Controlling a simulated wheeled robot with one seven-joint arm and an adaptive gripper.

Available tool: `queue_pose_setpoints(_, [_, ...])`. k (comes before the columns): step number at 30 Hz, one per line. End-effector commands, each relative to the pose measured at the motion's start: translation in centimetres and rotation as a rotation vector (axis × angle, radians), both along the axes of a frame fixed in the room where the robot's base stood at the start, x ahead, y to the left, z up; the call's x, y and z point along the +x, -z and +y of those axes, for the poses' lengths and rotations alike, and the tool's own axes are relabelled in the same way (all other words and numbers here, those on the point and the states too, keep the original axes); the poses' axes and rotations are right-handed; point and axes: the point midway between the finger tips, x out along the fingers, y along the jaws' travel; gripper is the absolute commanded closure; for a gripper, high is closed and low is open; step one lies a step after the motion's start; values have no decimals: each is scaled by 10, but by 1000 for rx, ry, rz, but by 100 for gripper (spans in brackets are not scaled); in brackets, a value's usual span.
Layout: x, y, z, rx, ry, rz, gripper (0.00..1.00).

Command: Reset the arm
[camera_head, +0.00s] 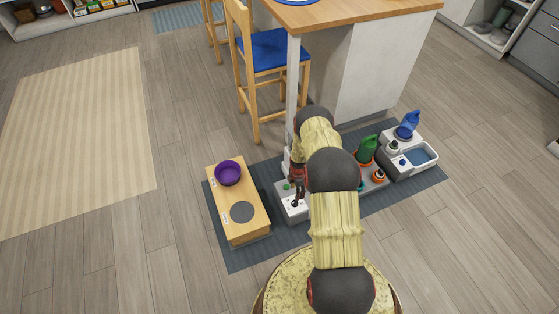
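My arm reaches forward from the bottom of the head view, over the grey-blue mat (232,258). My gripper (297,198) hangs at the arm's far end, pointing down, just left of the forearm. It is low over the white tray (284,209) on the mat. It is small and dark, so I cannot see whether its fingers are apart or touching anything. Small dark and green items lie on the tray near the gripper.
A wooden stand (251,228) with a purple bowl (228,173) is left of the tray. A counter (378,70) and chair (267,50) are behind.

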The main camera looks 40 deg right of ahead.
Motion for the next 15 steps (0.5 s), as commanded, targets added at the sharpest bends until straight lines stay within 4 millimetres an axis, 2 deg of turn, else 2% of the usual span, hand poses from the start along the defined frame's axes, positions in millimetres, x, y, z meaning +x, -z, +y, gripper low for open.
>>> queue_pose_setpoints(8, [0, 0, 0, 0, 22, 0, 52])
queue_pose_setpoints(13, [-6, 0, 4, 13, 199, 26, 52])
queue_pose_setpoints(15, [-20, 2, 13, 28, 307, 63, 52])
